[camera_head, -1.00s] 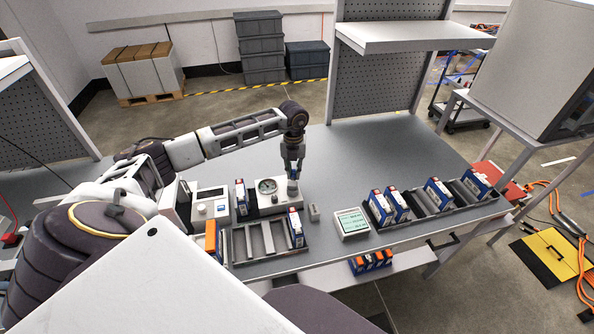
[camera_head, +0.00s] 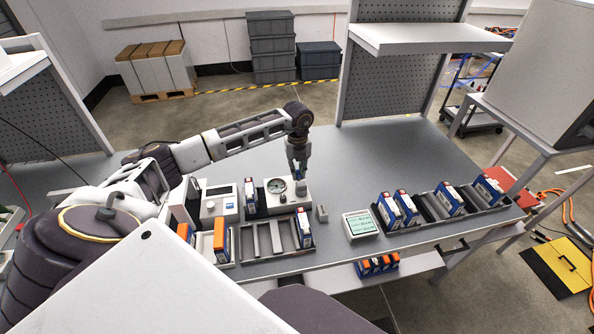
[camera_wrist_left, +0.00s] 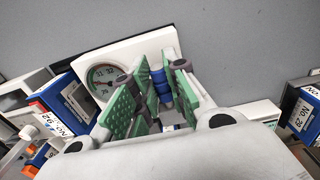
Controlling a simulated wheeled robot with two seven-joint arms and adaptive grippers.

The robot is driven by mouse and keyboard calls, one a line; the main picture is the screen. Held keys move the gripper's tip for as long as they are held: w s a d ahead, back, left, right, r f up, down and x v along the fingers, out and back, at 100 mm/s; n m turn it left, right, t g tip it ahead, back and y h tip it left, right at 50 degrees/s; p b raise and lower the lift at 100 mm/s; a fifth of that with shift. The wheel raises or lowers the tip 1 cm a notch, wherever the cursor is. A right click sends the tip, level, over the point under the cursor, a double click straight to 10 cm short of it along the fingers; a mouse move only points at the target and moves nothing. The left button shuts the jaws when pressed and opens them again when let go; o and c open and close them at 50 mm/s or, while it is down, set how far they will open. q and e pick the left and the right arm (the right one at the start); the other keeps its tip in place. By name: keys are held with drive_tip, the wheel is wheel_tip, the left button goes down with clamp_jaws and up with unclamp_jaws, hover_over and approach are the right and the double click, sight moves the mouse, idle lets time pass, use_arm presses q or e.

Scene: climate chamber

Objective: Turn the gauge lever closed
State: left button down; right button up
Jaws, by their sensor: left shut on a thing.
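My left gripper (camera_head: 299,176) points down over the right end of this box. In the left wrist view its green-padded fingers (camera_wrist_left: 150,98) are closed around a blue lever (camera_wrist_left: 161,88). The fingers hide much of the lever, so its exact angle is hard to tell. My right gripper is not in view.
A blue-and-white box (camera_head: 250,195) stands close left of the gauge. A rack (camera_head: 270,257) stands in front, with a small grey block (camera_head: 322,213) and a display device (camera_head: 360,225) to the right. The bench behind the gauge is clear.

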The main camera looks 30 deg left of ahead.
use_arm(q)
drive_tip(key=c, duration=1.5)
unclamp_jaws()
drive_tip(key=shift+c, duration=0.2)
drive_tip(key=shift+o, duration=0.6)
drive_tip(key=shift+r, duration=0.75)
wheel_tip(320, 180, up, 11)
drive_tip(key=shift+f, duration=0.2)
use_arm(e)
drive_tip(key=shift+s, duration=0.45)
use_arm(q)
drive_tip(key=shift+f, duration=0.1)
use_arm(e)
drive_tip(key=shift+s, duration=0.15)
